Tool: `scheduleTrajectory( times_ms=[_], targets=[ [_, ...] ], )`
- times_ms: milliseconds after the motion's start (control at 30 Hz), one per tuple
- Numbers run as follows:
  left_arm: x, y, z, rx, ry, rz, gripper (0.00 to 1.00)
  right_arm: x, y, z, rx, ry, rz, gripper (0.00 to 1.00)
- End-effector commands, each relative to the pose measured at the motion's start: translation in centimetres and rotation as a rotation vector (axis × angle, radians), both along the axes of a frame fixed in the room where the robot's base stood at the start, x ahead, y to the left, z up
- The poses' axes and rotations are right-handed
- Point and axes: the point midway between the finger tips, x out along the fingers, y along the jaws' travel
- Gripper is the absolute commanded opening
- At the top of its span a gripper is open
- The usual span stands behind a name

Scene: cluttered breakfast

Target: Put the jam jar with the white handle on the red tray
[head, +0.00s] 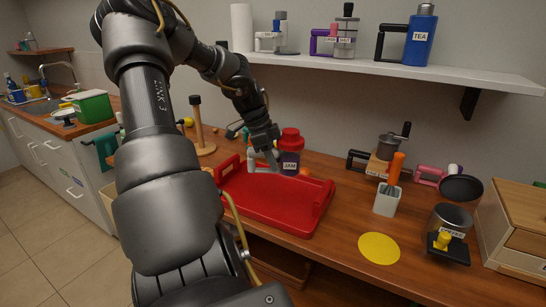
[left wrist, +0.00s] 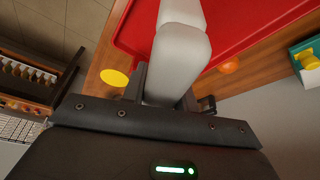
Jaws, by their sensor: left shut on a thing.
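The jam jar (head: 291,162) is dark purple with a red lid and a JAM label. Its white handle (head: 266,164) is on its left side. My left gripper (head: 263,149) is shut on that handle, which fills the space between the fingers in the left wrist view (left wrist: 180,50). The jar looks upright, at the back part of the red tray (head: 265,205). I cannot tell whether its base touches the tray. The tray also shows behind the handle in the left wrist view (left wrist: 130,35). My right gripper is not in view.
A wooden stand (head: 199,130) is left of the tray. A white utensil holder (head: 387,201), yellow disc (head: 379,248), metal canister (head: 450,220) and wooden drawer box (head: 515,225) are to the right. A shelf (head: 400,68) overhangs the back. The tray's front is clear.

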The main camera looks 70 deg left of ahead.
Motion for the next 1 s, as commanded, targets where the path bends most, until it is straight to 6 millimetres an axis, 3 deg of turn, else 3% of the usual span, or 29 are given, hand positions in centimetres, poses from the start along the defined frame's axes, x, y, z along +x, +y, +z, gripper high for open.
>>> scheduleTrajectory(
  times_ms=[1000],
  targets=[
    [0.0, 0.0, -11.7, -0.002, -0.001, 0.002, 0.00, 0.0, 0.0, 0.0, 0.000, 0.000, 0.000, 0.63]
  ],
)
